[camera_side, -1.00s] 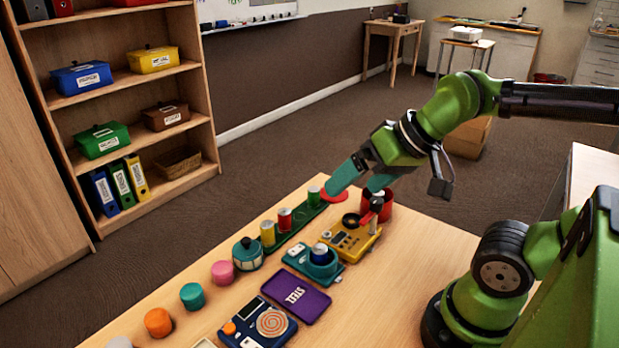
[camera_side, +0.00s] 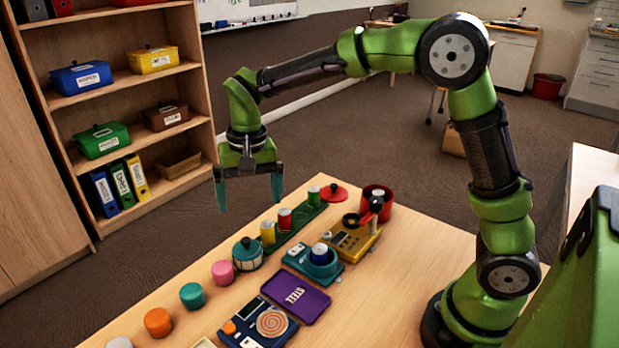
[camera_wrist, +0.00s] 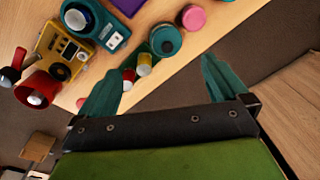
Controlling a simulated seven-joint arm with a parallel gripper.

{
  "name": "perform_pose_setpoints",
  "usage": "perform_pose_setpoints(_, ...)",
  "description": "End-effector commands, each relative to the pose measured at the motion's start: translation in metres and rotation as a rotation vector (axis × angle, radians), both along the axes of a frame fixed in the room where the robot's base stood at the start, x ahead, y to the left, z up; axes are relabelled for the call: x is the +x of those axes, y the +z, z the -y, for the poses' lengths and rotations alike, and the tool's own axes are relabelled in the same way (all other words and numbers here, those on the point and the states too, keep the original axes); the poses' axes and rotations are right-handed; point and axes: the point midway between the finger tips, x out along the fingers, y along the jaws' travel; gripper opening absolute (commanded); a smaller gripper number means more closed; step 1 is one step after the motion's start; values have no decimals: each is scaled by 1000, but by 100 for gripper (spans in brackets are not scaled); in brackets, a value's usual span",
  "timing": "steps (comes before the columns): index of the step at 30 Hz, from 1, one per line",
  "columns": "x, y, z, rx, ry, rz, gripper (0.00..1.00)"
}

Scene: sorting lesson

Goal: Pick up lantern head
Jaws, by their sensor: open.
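The lantern head (camera_side: 247,255) looks like a short teal cylinder with a banded side and a knobbed top. It stands upright on the wooden table, at the near end of a green strip; it also shows in the wrist view (camera_wrist: 167,40). My gripper (camera_side: 249,192) points down with its teal fingers spread and nothing between them. It is above and apart from the lantern head. In the wrist view my fingers (camera_wrist: 165,70) show left and right, with the lantern head beyond the gap.
Yellow (camera_side: 267,233), red (camera_side: 285,219) and green (camera_side: 314,196) cans stand on the green strip. A pink cylinder (camera_side: 223,272) stands left of the lantern head. A teal device (camera_side: 298,254) and purple plate (camera_side: 296,298) lie to its right. Air around my gripper is clear.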

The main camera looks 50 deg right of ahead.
Motion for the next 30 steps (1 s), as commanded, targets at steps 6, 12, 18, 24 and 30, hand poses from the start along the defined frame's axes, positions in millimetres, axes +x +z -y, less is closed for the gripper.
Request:
perform_pose_setpoints(6,30,9,-4,-39,-183,-25,100)
perform_pose_setpoints(12,25,-13,-4,-43,-228,-50,100)
perform_pose_setpoints(18,25,-57,-4,-42,-226,-50,100)
perform_pose_setpoints(24,25,-94,-4,-41,-225,-48,100)
perform_pose_setpoints(30,26,-109,-4,-40,-225,-45,100)
